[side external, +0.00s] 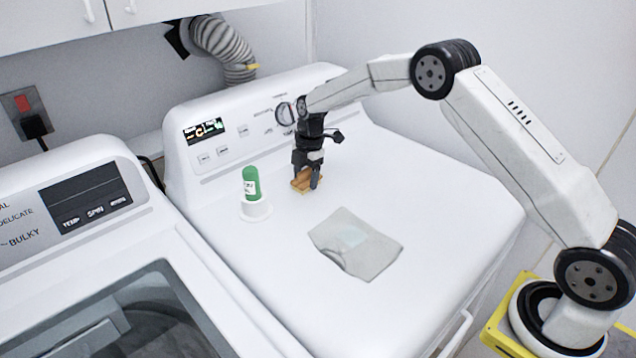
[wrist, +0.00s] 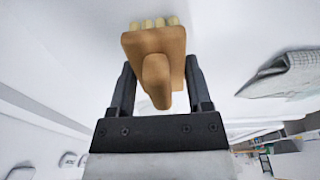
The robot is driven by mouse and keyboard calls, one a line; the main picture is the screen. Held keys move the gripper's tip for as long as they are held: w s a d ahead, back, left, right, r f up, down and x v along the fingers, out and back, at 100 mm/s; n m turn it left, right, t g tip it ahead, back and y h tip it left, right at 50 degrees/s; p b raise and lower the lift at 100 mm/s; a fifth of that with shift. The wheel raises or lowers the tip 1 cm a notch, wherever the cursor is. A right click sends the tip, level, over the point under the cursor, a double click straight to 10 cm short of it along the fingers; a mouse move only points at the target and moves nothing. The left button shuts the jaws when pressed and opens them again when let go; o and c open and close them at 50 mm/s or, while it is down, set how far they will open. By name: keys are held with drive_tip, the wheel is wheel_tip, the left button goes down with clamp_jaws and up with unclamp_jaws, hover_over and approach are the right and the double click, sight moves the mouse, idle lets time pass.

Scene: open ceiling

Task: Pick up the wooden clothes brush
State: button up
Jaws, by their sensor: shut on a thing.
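The wooden clothes brush (side external: 302,182) is at the back of the white dryer top, near the control panel, in the side external view. In the wrist view the tan brush (wrist: 156,48) shows its raised handle between the two dark fingers and pale bristle tufts at its far edge. My gripper (side external: 307,180) points down over it and is shut on it. The fingers (wrist: 158,90) sit on either side of the handle. I cannot tell whether the brush touches the dryer top or is slightly above it.
A green bottle with a white base (side external: 251,187) stands to the left of the brush. A folded grey cloth (side external: 357,246) lies in front; it also shows in the wrist view (wrist: 290,76). The control panel (side external: 240,125) rises behind. The dryer top's right side is clear.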

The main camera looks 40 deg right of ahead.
drive_tip(key=shift+r, duration=0.7)
drive_tip(key=s+r, duration=1.1)
drive_tip(key=s, duration=0.3)
drive_tip(key=shift+a, duration=0.2)
drive_tip(key=shift+r, duration=0.1)
drive_tip(key=o, duration=0.6)
drive_tip(key=c, duration=0.4)
drive_tip(key=s+a+f, duration=0.2)
drive_tip(key=s, duration=0.4)
drive_tip(key=shift+s+a+f, duration=0.3)
drive_tip(key=shift+s, duration=0.1)
